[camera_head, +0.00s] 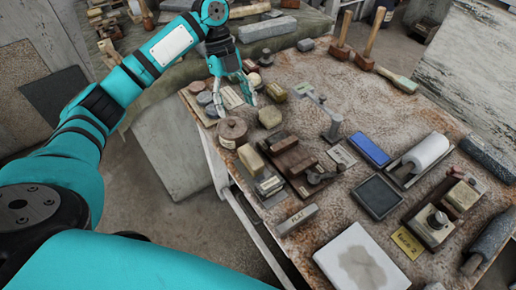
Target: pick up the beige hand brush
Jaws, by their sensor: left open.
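A long item with a pale beige-green body and a brown end (397,80) lies flat near the table's back right edge; it looks most like the beige hand brush, though it is small in view. My left gripper (236,106) points down over the table's back left corner, its fingers spread and nothing seen between them. It is well to the left of the brush, apart from it. Its fingers hide part of the small things below. My right gripper is not in view.
The worn table (350,105) is crowded at left with round tins, a brown roll (232,132) and blocks. Two wooden mallets (369,35) stand near the brush. The surface left of the brush is fairly clear.

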